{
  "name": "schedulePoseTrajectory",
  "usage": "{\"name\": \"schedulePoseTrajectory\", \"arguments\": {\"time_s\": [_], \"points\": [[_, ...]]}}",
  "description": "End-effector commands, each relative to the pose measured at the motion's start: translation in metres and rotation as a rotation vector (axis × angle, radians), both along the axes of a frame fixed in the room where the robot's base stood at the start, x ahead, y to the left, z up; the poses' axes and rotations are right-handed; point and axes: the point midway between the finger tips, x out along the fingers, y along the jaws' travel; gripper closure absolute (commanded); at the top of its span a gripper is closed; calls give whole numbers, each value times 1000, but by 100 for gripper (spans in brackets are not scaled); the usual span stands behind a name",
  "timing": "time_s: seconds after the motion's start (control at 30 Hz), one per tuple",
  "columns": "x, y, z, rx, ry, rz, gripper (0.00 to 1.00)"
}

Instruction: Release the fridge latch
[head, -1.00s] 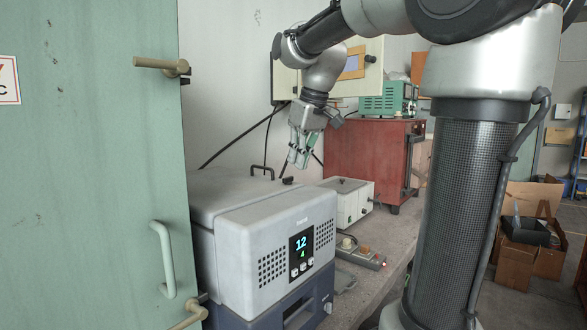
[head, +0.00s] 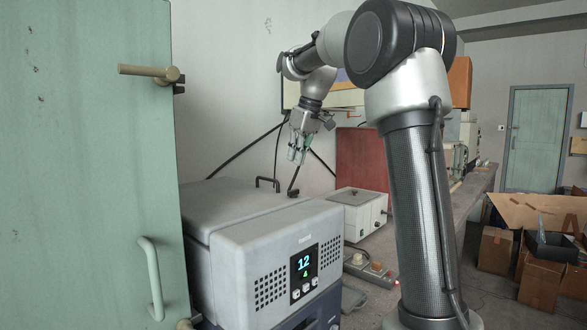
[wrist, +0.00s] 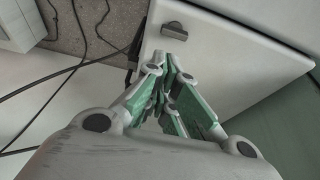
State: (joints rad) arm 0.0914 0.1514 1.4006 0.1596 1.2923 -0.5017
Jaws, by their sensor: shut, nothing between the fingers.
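The fridge is a grey box unit (head: 225,255) with a lit display reading 12 and a pale lid (head: 235,205). A black arched handle (head: 267,183) stands on the lid. To its right a dark thin lever, apparently the latch (head: 293,181), stands steeply upright. My gripper (head: 297,157) is shut and empty, with its tips pointing down just above this lever; contact cannot be judged. In the wrist view my shut fingers (wrist: 172,72) are over the lid edge, and a dark grey bar (wrist: 174,31) shows beyond them; I cannot tell whether it is handle or latch.
A green door (head: 85,190) with handles stands close at the left. A white instrument (head: 357,213) and a socket strip (head: 368,268) lie on the bench right of the fridge. A red cabinet (head: 362,160) is behind. Black cables hang along the wall.

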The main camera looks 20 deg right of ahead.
Motion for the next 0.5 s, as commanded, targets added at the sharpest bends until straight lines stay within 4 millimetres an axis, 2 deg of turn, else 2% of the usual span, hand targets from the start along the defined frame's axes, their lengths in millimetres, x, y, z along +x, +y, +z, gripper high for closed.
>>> {"name": "schedulePoseTrajectory", "arguments": {"time_s": [0.3, 0.5], "points": [[17, 7, -55, 1, 3, 1, 100], [24, 10, -77, 0, 1, 0, 100]]}}
